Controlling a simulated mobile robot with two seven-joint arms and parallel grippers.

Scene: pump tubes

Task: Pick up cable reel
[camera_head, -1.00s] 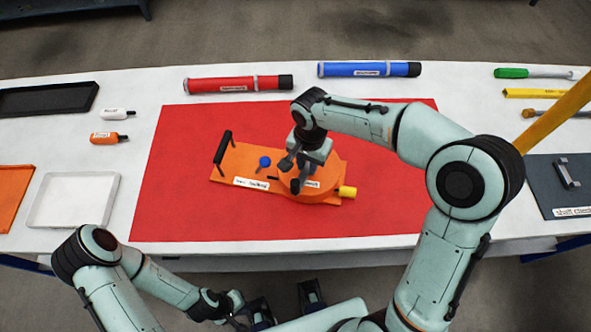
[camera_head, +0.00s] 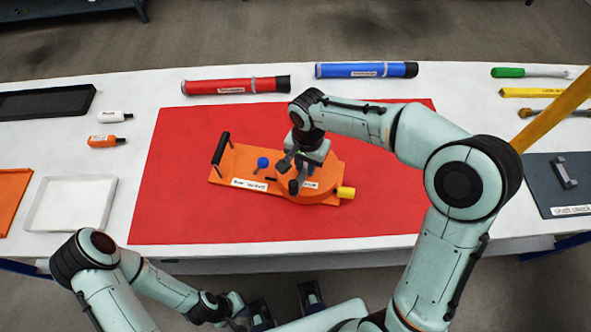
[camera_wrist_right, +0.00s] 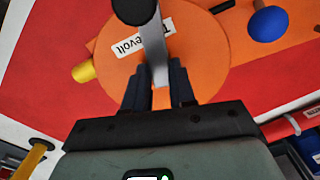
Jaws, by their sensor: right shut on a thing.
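The orange device with a round drum (camera_head: 322,192), which I take to be the cable reel, lies on the red mat (camera_head: 190,215). It has a black upright handle (camera_head: 221,149), a blue knob (camera_head: 263,162) and a yellow end piece (camera_head: 346,193). My right gripper (camera_head: 295,174) is over the drum. In the right wrist view my right gripper (camera_wrist_right: 160,85) is shut on a grey crank arm (camera_wrist_right: 153,45) with a dark round knob (camera_wrist_right: 134,8), above the drum's label. My left gripper (camera_head: 245,312) hangs low in front of the table; its fingers are too unclear to read.
A red tube (camera_head: 235,86) and a blue tube (camera_head: 366,70) lie behind the mat. Small bottles (camera_head: 108,141), a white tray (camera_head: 70,203) and a black tray (camera_head: 45,101) are at left. Tools (camera_head: 535,72) and a dark mat (camera_head: 560,200) are at right.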

